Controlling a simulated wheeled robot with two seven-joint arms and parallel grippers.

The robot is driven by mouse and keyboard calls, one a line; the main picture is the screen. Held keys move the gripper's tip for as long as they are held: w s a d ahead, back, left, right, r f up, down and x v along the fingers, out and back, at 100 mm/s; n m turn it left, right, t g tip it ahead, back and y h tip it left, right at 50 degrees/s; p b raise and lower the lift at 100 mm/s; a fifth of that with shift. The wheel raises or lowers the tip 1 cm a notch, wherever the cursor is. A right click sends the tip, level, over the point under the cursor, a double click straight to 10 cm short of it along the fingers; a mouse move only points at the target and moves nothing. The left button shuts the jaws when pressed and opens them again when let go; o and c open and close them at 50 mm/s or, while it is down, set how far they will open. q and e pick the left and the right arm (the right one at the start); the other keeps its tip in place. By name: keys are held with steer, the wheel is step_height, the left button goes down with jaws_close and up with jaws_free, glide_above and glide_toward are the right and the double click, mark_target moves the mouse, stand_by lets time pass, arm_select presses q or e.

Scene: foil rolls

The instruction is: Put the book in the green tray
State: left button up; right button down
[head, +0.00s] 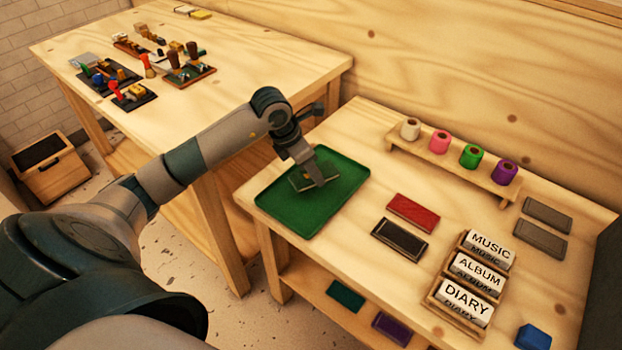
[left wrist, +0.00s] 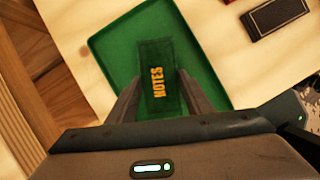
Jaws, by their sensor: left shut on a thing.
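The green tray (head: 336,201) lies at the left end of the near table, and it also shows in the left wrist view (left wrist: 112,45). My left gripper (head: 314,177) is over the middle of the tray, pointing down. It is shut on a dark green book marked NOTES in yellow (left wrist: 157,75), with a finger on each side of it. The book (head: 298,181) is within the tray's outline and partly hidden by the gripper in the head view. I cannot tell whether it touches the tray floor. My right gripper is not in view.
A red case (head: 413,213) and a black case (head: 400,240) lie right of the tray. A wooden rack (head: 455,172) holds coloured rolls behind. A holder with MUSIC, ALBUM and DIARY (head: 466,292) stands at the front right. Another table (head: 265,62) is at the left.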

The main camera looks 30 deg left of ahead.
mark_target(311, 179)
arm_select(q)
steer(key=shift+f, duration=0.35)
step_height(311, 179, down, 2)
steer(key=shift+f+p, duration=0.1)
steer(key=shift+p, duration=0.35)
steer(key=shift+f, duration=0.45)
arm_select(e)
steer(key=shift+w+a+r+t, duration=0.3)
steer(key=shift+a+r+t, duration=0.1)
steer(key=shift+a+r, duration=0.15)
arm_select(q)
steer(key=shift+f, duration=0.1)
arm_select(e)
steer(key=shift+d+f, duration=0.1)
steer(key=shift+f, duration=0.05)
arm_select(q)
steer(key=o, duration=1.2)
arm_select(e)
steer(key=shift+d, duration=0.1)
arm_select(q)
steer(key=shift+r, duration=0.2)
